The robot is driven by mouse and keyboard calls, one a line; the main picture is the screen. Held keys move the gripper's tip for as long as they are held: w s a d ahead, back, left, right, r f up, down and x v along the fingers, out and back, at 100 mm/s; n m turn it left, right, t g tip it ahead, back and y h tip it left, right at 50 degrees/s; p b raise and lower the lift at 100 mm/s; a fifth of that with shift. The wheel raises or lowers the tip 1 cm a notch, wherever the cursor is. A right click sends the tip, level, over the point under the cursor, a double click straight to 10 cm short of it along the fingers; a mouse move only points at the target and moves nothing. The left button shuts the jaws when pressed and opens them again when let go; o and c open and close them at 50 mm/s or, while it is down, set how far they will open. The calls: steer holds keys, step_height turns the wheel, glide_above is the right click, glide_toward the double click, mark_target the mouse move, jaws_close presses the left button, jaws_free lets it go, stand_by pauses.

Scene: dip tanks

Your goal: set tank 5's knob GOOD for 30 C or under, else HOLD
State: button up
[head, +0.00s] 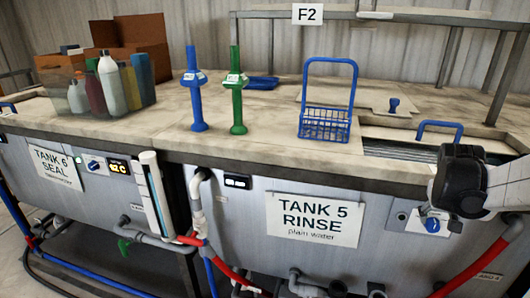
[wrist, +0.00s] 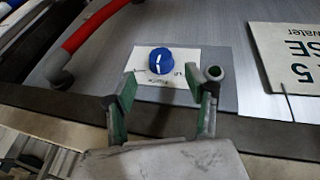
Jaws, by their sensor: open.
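Tank 5 (head: 238,243) carries a sign (head: 314,219) reading TANK 5 RINSE, plain water. Its blue knob (head: 432,225) sits on a pale label plate at the right of the front. The knob also shows in the wrist view (wrist: 161,61), with a white pointer line; the label words are too small to read. My gripper (wrist: 166,86) is open, its green-padded fingers either side of and just short of the knob, not visibly touching it. Tank 5's small dark display (head: 237,182) is left of the sign; its digits are unreadable.
Tank 6's display (head: 118,167) glows yellow, apparently 42 C, beside another blue knob (head: 94,165). A red hose (head: 474,268) runs below tank 5's knob. A blue basket (head: 326,123), blue and green stands and bottles are on the top.

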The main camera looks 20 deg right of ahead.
mark_target(434, 227)
steer(key=b+x, duration=0.1)
steer(key=x, duration=0.6)
steer(key=shift+d+f, duration=0.1)
steer(key=shift+f, duration=0.05)
steer(key=c, duration=1.1)
steer(key=shift+c, duration=0.2)
